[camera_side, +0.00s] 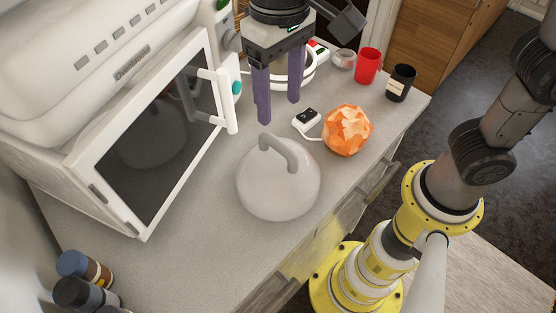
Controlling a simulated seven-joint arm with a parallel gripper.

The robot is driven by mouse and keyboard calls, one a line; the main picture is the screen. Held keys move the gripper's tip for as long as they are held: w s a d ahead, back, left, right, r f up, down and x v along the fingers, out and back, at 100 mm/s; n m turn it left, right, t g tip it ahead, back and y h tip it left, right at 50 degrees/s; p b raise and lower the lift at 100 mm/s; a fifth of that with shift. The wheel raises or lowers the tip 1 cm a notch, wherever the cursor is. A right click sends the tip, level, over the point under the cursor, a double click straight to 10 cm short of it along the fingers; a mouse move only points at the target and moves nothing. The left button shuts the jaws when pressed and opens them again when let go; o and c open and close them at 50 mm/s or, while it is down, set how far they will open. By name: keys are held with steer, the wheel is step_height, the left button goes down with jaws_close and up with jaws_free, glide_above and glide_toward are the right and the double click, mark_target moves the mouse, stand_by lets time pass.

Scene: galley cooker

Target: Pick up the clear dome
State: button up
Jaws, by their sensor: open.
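The dome (277,192) stands on the grey countertop in front of the microwave. It looks pale, see-through grey and rounded, with an arched handle (275,146) on top. My gripper (280,110) hangs above and behind the dome in the picture, pointing down. Its two purple fingers are apart with nothing between them. The fingertips appear a little above the handle and do not seem to touch it. The exact gap in depth is hard to tell.
A white microwave (150,135) stands to the left. An orange faceted ball (347,130) and a small white box with a black top (307,119) sit right of the dome. A red cup (368,66) and black cup (400,82) stand behind. Jars (85,268) stand front left.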

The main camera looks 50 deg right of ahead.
mark_target(278, 141)
step_height(278, 141, down, 10)
steer(key=shift+a, duration=0.1)
stand_by(0.4)
jaws_close()
stand_by(1.4)
